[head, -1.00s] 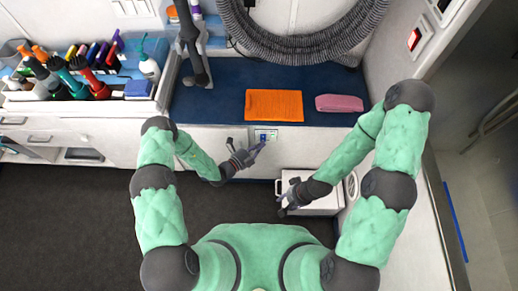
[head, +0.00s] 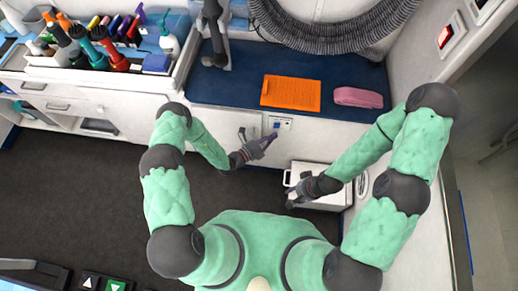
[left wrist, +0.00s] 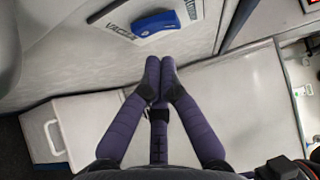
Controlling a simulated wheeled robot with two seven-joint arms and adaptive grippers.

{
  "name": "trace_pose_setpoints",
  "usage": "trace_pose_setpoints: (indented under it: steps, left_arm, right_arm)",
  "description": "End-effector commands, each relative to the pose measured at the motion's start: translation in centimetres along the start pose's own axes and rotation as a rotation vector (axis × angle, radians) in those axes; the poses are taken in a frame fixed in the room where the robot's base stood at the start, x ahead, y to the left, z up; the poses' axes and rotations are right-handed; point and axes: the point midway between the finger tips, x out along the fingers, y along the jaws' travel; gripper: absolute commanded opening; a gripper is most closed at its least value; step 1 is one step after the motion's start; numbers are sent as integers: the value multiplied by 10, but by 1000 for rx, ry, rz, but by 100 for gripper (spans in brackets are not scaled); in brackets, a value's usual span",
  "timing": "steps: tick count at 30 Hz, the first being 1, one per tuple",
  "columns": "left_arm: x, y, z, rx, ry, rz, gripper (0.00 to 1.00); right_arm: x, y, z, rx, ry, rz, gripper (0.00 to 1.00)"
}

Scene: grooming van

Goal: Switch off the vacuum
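A blue rocker switch (head: 277,124) sits on a small light plate on the white cabinet front below the blue bench. In the left wrist view the blue switch (left wrist: 156,24) has lettering beside it that seems to read "VACUUM". My left gripper (head: 273,137) is just below and in front of the plate, apart from the switch. In the left wrist view its fingertips (left wrist: 160,64) are together with nothing between them. My right gripper (head: 291,196) is lower, by the white box; its fingers are too small to read.
A white box with a handle (head: 322,178) stands below the bench. An orange mat (head: 291,93) and a folded pink towel (head: 358,97) lie on the blue bench (head: 235,88). A grey coiled hose (head: 335,32) hangs above. The dark floor (head: 80,190) at left is clear.

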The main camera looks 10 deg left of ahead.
Motion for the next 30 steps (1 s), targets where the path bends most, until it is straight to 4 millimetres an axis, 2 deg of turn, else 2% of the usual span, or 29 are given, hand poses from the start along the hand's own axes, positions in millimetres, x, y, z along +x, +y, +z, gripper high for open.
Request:
trace_pose_setpoints:
  steps: [9, 15, 21, 30]
  left_arm:
    - [-59, 9, -2, -3, -2, 3, 0]
    - [-90, 13, -2, -1, -1, 2, 0]
    - [-107, 16, -3, -2, 2, 2, 0]
    - [-110, 17, -3, -1, 4, 2, 0]
  right_arm:
    - [-9, -3, 0, 0, 0, 0, 40]
    - [-13, -4, 1, 1, 0, 0, 40]
    - [-14, -5, 1, 0, 0, 0, 40]
    - [-14, -5, 1, 0, 0, 0, 40]
